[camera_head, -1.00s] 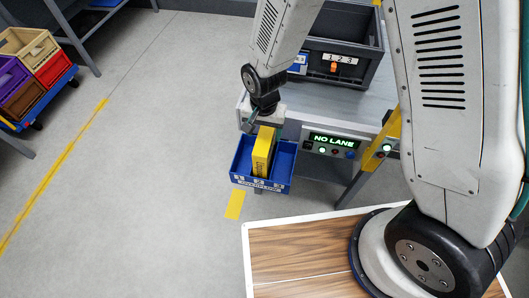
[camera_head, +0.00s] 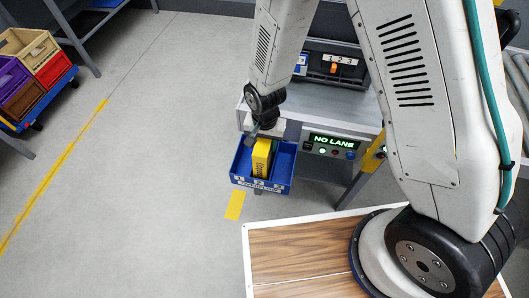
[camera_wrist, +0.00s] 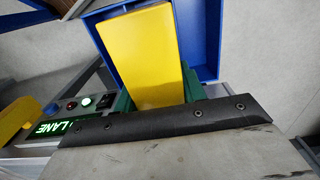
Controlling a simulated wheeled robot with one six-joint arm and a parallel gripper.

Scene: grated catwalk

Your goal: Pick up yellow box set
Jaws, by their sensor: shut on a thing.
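The yellow box set (camera_head: 261,158) stands upright in a blue bin (camera_head: 262,185) labelled "OVERFLOW" on the front of the grey station. Dark lettering marks its side. My gripper (camera_head: 264,135) is above the bin, shut on the top of the yellow box. In the wrist view the box's plain yellow face (camera_wrist: 146,55) lies between green finger pads, with the blue bin wall (camera_wrist: 208,40) beyond. Whether the box still touches the bin floor is hidden.
A lit "NO LANE" panel (camera_head: 333,142) sits right of the bin. Coloured crates (camera_head: 35,60) sit on a blue cart at left. The grey floor between is clear.

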